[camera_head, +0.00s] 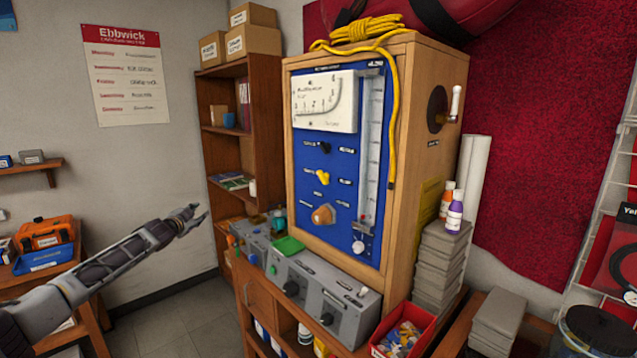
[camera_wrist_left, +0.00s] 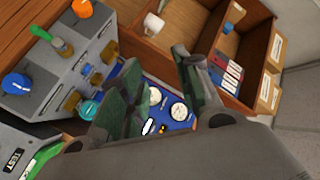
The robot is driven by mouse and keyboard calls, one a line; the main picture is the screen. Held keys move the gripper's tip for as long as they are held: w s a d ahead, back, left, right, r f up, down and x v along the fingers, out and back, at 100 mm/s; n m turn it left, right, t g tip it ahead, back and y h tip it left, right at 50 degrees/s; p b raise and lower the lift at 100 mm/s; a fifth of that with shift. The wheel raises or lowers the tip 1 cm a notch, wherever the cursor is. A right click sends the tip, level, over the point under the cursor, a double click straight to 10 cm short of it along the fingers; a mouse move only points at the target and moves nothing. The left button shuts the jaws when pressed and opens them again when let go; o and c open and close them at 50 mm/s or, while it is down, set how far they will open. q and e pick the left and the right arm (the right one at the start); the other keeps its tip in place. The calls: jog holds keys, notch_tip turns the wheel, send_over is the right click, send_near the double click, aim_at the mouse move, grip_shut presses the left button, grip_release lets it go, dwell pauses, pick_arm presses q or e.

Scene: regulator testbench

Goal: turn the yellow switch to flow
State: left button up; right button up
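The yellow switch (camera_head: 323,176) is a small knob on the blue panel (camera_head: 340,240) of a tall wooden cabinet. Small labels sit around it, too blurred to read surely, and I cannot tell which label it points to. My left gripper (camera_head: 198,214) is in the air left of the cabinet, well apart from the switch, and empty. In the left wrist view its two fingers (camera_wrist_left: 160,88) are spread apart with nothing between them. The yellow switch cannot be made out in that view. My right gripper is not in view.
A black knob (camera_head: 324,147) and an orange knob (camera_head: 322,214) sit above and below the switch. Grey control boxes (camera_head: 341,303) stand before the panel. Yellow rope (camera_head: 393,130) hangs at its right edge. A wooden shelf (camera_head: 262,130) stands behind my left gripper.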

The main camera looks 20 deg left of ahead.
pick_arm(q)
jog(key=d+r+t+h, duration=0.2)
jog(key=d+r+h, duration=0.3)
jog(key=d+r, duration=1.05)
jog(key=s+d+n+h, duration=0.1)
jog(key=d+n+h, duration=0.3)
jog(key=d, duration=0.8)
jog(key=s+d+r+n+h, duration=0.1)
jog(key=s+d+n+h, duration=0.1)
jog(key=d, duration=1)
jog(key=n+h, duration=0.1)
jog(key=n, duration=0.1)
jog(key=shift+s+d+n+g+h, duration=0.2)
jog(key=shift+n+g+h, duration=0.1)
jog(key=shift+g+h, duration=0.1)
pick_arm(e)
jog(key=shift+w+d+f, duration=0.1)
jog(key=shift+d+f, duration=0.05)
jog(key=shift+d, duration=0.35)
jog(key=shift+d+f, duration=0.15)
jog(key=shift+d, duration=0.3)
pick_arm(q)
jog(key=shift+r, duration=0.1)
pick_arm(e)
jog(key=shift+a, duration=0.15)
